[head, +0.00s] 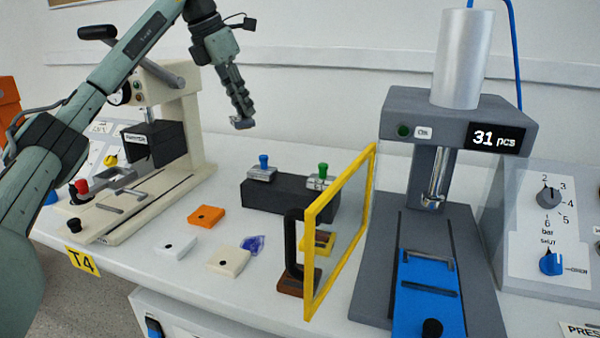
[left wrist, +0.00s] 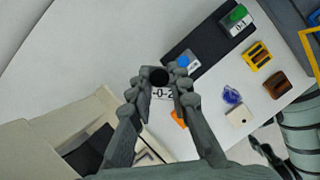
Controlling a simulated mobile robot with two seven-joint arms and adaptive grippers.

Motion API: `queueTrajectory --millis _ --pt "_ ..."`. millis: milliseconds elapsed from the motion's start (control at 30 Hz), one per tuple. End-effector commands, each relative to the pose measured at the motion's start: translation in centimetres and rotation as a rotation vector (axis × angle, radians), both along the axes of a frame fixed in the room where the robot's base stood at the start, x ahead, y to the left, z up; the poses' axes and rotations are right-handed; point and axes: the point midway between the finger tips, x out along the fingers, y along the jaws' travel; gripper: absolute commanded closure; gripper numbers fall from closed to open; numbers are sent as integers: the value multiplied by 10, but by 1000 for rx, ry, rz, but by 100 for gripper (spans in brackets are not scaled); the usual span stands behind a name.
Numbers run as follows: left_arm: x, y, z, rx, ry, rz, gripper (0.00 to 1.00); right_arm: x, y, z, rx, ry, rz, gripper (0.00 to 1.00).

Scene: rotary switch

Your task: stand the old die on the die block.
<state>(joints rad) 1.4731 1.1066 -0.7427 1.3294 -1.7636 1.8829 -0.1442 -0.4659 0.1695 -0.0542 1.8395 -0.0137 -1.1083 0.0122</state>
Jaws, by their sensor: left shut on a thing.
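My left gripper (head: 241,120) is raised above the table, left of and higher than the die block. It is shut on the old die (left wrist: 163,94), a small grey piece with a black knob and a partly hidden number label, held between the fingertips in the left wrist view. The die block (head: 285,201) is a long dark block on the table. A blue-knobbed die (head: 262,170) stands at its left end and a green-knobbed die (head: 322,177) towards its right end. The block's top between them looks bare. I do not see my right gripper clearly.
A yellow-framed clear guard (head: 308,254) stands right of the block, before the grey press (head: 432,160). A cream press (head: 185,120) stands at left. Orange (head: 206,215), white and cream pieces and a blue crumpled thing (head: 253,245) lie in front.

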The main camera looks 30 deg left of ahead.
Motion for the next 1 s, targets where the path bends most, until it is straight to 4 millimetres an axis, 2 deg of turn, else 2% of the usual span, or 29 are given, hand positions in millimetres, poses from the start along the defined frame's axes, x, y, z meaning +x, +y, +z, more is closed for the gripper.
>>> queueTrajectory --millis 167,500,633,867,1000 --pt "1 -12 -8 3 0 -3 100 -6 -1 -6 -2 16 -1 60" --pt "10 -86 -52 1 0 -5 100 -7 0 10 -6 9 -1 60" --pt "13 -106 -63 1 0 -3 100 -6 0 12 -7 6 -1 60" --pt "14 -116 -75 1 1 1 100 -5 -2 8 -8 9 -2 60" --pt "13 -115 -95 1 3 2 100 -7 -2 6 -10 14 -2 60"
